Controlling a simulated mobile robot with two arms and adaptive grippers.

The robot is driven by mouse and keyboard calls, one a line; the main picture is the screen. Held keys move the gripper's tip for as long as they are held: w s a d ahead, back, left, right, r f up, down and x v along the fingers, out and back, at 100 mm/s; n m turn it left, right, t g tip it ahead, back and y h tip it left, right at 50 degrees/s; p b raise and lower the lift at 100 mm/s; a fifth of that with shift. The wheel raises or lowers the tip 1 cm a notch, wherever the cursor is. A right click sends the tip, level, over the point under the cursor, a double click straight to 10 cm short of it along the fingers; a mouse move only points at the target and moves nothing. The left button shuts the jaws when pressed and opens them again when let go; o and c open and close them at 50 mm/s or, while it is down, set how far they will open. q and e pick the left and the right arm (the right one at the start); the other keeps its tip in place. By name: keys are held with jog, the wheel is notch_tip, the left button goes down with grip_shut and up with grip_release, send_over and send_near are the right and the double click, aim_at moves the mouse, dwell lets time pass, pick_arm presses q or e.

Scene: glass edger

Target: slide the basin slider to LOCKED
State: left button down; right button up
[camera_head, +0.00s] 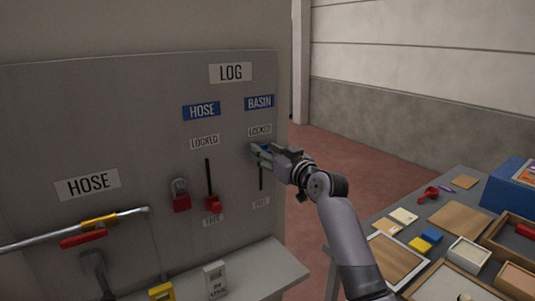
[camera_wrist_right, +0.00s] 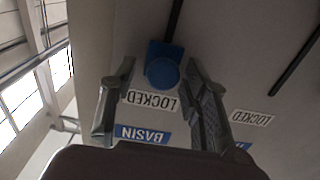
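The basin slider's blue knob (camera_wrist_right: 163,68) sits at the end of its dark slot nearest the LOCKED label (camera_wrist_right: 152,101) in the right wrist view, which shows the board upside down. In the head view the bare slot (camera_head: 261,178) runs down below my gripper toward the lower label (camera_head: 261,203), and only a bit of blue shows at the fingers. My right gripper (camera_head: 258,151) is at the knob, just under the LOCKED label. In the wrist view its fingers (camera_wrist_right: 160,68) stand apart, one on each side of the knob, with small gaps visible. My left gripper is out of view.
A ledge (camera_head: 255,270) juts out below. A table (camera_head: 453,186) with trays and small parts stands at the right.

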jog(key=shift+f, duration=0.1)
jog(key=v, duration=1.2)
